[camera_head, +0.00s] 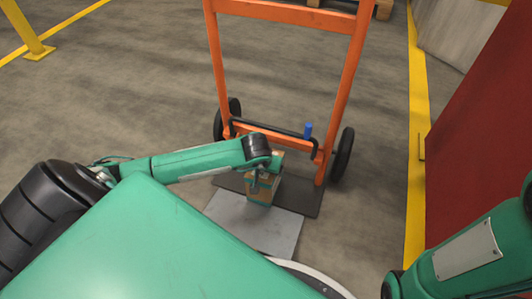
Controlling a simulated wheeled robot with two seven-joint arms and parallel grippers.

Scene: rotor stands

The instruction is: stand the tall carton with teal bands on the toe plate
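The tall brown carton with teal bands (262,190) is upright in the middle of the view, below the end of my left arm. Its lower end overlaps the border between the dark toe plate (304,199) and a pale grey plate; I cannot tell whether it touches either. The toe plate lies flat at the foot of an orange hand truck. My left gripper (260,172) is at the carton's upper part. Its fingers are small and partly hidden by the wrist, so its grip is unclear. My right arm shows at the lower right, with its gripper out of view.
The orange hand truck (350,75) stands behind the carton, with black wheels (343,154) and a small blue piece (308,130) near its low crossbar. The pale grey plate (275,232) lies in front. A dark red panel (480,130) stands right. Floor to the left is open.

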